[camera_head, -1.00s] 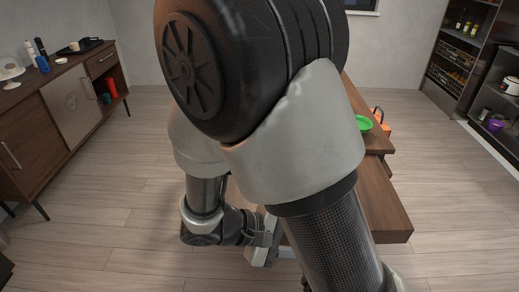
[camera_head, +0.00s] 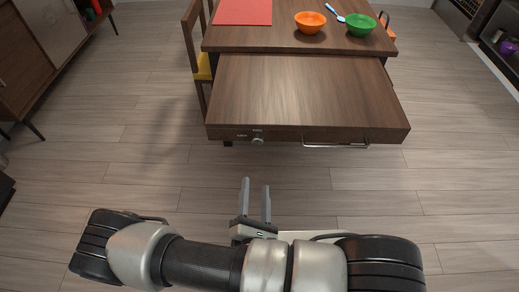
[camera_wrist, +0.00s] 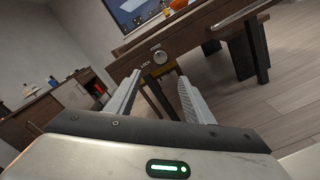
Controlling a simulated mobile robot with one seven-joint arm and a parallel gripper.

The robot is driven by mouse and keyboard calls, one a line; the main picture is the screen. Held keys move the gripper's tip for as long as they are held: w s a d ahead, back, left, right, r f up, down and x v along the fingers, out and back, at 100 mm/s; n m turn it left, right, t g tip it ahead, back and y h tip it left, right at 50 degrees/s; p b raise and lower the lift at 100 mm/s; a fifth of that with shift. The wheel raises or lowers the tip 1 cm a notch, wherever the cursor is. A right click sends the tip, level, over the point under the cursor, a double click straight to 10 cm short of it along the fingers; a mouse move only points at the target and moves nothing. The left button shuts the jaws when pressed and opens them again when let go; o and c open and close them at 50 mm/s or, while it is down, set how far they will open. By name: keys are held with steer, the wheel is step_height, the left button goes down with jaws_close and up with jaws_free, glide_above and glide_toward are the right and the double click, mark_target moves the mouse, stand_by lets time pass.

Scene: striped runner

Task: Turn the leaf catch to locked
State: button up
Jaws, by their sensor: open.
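The leaf catch (camera_head: 257,141) is a small round pale knob on the front edge of the table leaf (camera_head: 310,90), left of its middle. Small labels sit to the left of the knob and above it. The catch also shows in the wrist view (camera_wrist: 160,57), with a "LOCK" label beside it. Which label the knob points to is too small to tell. My gripper (camera_head: 256,186) is open and empty, in front of the leaf edge and apart from the catch. In the wrist view the catch shows just beyond the two fingertips (camera_wrist: 160,77).
A bar handle (camera_head: 336,146) is on the leaf's front edge, right of the catch. The table behind holds a red mat (camera_head: 243,11), an orange bowl (camera_head: 310,22), a green bowl (camera_head: 360,24) and a blue spoon (camera_head: 335,12). A chair (camera_head: 196,50) stands at the left. The floor in front is clear.

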mark_target(258, 142)
steer(key=w+b, duration=0.1)
steer(key=w, duration=0.9)
steer(key=w+b, duration=0.1)
steer(key=w, duration=0.5)
steer(key=shift+w+d+b, duration=0.1)
steer(key=shift+d+b, duration=0.2)
steer(key=c, duration=1.1)
steer(key=shift+o, duration=0.3)
